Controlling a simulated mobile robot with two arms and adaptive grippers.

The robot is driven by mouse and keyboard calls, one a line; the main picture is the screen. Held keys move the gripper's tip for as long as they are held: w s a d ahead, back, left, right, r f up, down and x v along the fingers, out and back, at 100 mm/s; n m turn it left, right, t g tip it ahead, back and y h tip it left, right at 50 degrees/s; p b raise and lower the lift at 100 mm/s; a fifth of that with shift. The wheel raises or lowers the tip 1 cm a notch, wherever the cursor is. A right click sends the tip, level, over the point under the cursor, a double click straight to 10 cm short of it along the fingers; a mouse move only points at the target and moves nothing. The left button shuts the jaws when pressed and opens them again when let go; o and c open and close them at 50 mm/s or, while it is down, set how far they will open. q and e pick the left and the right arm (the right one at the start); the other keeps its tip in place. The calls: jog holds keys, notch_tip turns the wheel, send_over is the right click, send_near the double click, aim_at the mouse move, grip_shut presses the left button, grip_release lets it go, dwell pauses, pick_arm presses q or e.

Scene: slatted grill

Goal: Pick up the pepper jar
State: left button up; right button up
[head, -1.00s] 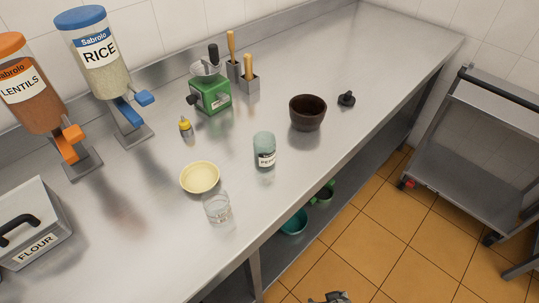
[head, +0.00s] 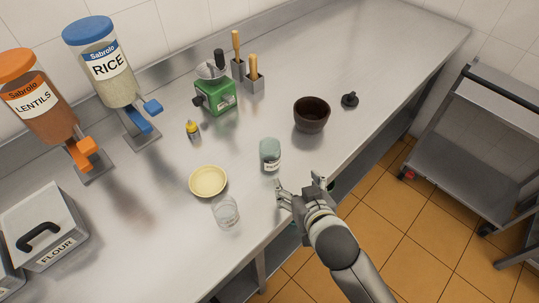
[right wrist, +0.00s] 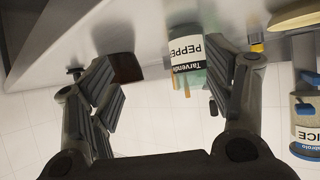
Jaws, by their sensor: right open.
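The pepper jar (head: 270,154) is a small pale green jar with a white label. It stands upright on the steel counter near its front edge. In the right wrist view the jar (right wrist: 189,50) appears upside down, with "PEPPER" on its label, ahead of the fingers and nearer the right one. My right gripper (head: 300,184) is open and empty, just in front of the jar and a little to its right, at the counter's front edge. Its two spread fingers also show in the right wrist view (right wrist: 165,85). My left gripper is not in view.
A glass (head: 226,212) and a cream bowl (head: 208,181) stand left of the jar. A dark brown bowl (head: 311,115) stands to its right, with a small black object (head: 349,100) beyond. A green grinder (head: 215,94) and yellow-capped bottle (head: 193,130) are behind. The far right counter is clear.

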aim_at(273, 162)
jog(key=shift+n+t+y, duration=0.4)
jog(key=shift+t+y, duration=0.1)
jog(key=shift+y, duration=0.2)
jog(key=a, duration=0.1)
jog(key=w+a+r, duration=0.1)
jog(key=w+a, duration=0.1)
jog(key=shift+a+r, duration=0.3)
jog(key=shift+a, duration=0.1)
jog(key=x, duration=0.4)
jog(key=shift+a+r+p, duration=0.1)
jog(key=shift+p, duration=0.3)
jog(key=shift+w+a+f, duration=0.15)
jog(key=shift+w+f, duration=0.15)
jog(key=shift+w, duration=0.45)
jog(key=shift+p+x, duration=0.85)
jog(key=shift+x, duration=1.55)
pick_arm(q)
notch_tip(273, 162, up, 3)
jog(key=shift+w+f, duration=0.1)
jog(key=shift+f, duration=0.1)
pick_arm(e)
jog(key=shift+f, duration=0.15)
jog(key=shift+s, duration=0.1)
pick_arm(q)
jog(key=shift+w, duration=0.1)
pick_arm(e)
jog(key=c, duration=1.3)
jog(key=shift+o, duration=0.2)
